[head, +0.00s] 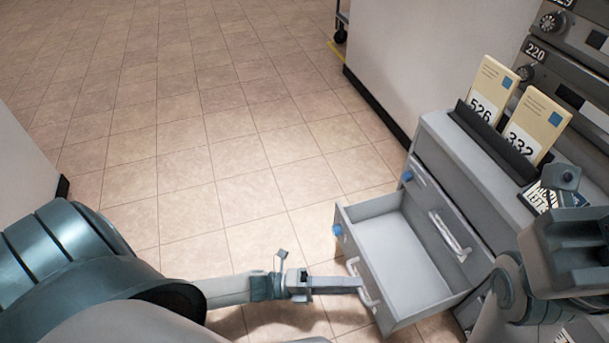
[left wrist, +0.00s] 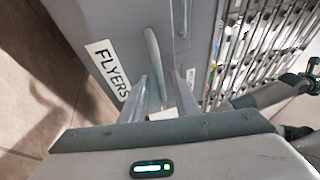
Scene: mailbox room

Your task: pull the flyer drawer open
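The flyer drawer (head: 400,257) is a grey, empty drawer standing well out of the grey cabinet (head: 480,165). Its front carries a pale bar handle (head: 362,283) and a blue knob (head: 337,230). In the left wrist view the white FLYERS label (left wrist: 108,70) is beside the handle (left wrist: 154,60). My left gripper (head: 345,284) is at the handle; it also shows in the left wrist view (left wrist: 162,88). Its fingers stand apart on either side of the bar, with gaps visible. My right gripper (head: 572,240) is by the cabinet's right side; its fingers are unclear.
Another drawer (head: 437,215) above is shut, with its own handle and blue knob. Envelopes marked 526 (head: 490,95) and 332 (head: 535,125) stand in a dark rack on the cabinet top. Numbered mailboxes (head: 560,65) line the right. The tiled floor (head: 210,150) at left is clear.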

